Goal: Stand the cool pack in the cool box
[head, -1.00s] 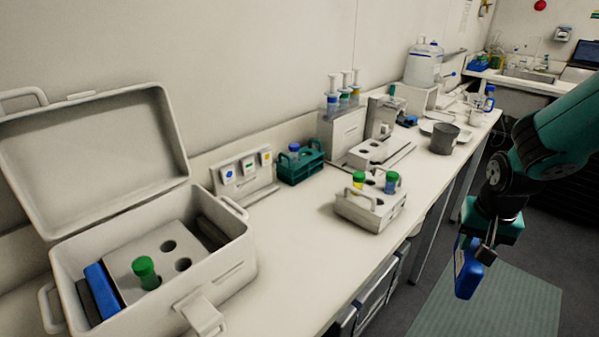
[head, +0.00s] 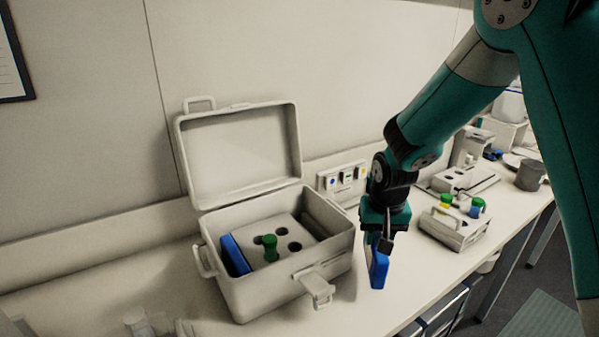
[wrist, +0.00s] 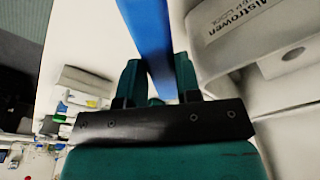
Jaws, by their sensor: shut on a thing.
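The cool box (head: 285,295) stands open on the bench in the head view, its lid (head: 240,150) tipped back. Inside is a white block with holes (head: 292,232) and a green-capped tube (head: 270,247) in it. A blue pack (head: 236,254) stands at the block's left side; a dark gap shows at its right side. My gripper (head: 377,232) is shut on a second blue cool pack (head: 378,268), held upright to the right of the box, apart from it. The held pack (wrist: 150,35) also shows between the fingers in the wrist view, with the box wall close on the right.
A white carrier (head: 455,228) with green- and blue-capped tubes stands on the bench to the right. A label stand (head: 340,180) is behind my gripper. The box's front latch (head: 318,287) sticks out toward the bench edge.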

